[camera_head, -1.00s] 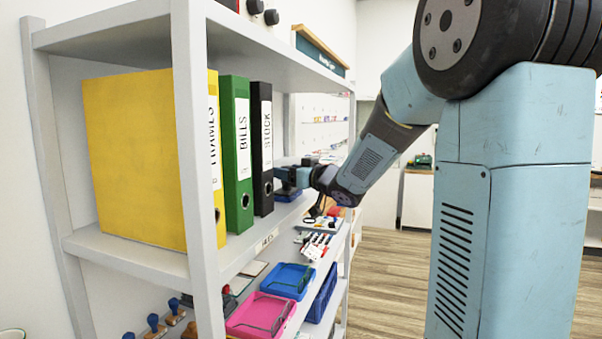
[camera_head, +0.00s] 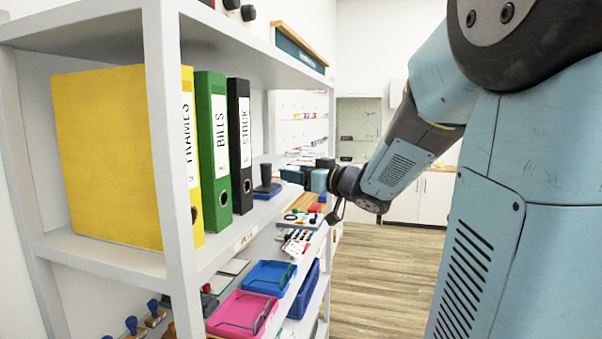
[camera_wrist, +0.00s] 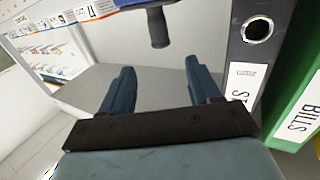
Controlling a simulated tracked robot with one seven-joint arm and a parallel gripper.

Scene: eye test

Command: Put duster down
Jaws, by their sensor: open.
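The duster (camera_head: 266,180) stands upright on the binder shelf, just right of the black binder. It has a dark grey handle on a flat blue base. In the wrist view the handle of the duster (camera_wrist: 157,28) points toward me, and its base is partly cut off by the top edge. My gripper (camera_head: 301,178) is to the right of the duster, apart from it, at about shelf height. In the wrist view my gripper (camera_wrist: 158,75) has its two dark blue fingers spread, with nothing between them and the duster ahead of the gap.
The black binder (camera_head: 239,145), green binder (camera_head: 212,150) and yellow binder (camera_head: 120,160) stand left of the duster. A shelf board (camera_head: 215,20) is above. A pink tray (camera_head: 243,314) and blue tray (camera_head: 270,277) lie on the shelf below. Open floor (camera_head: 385,285) lies to the right.

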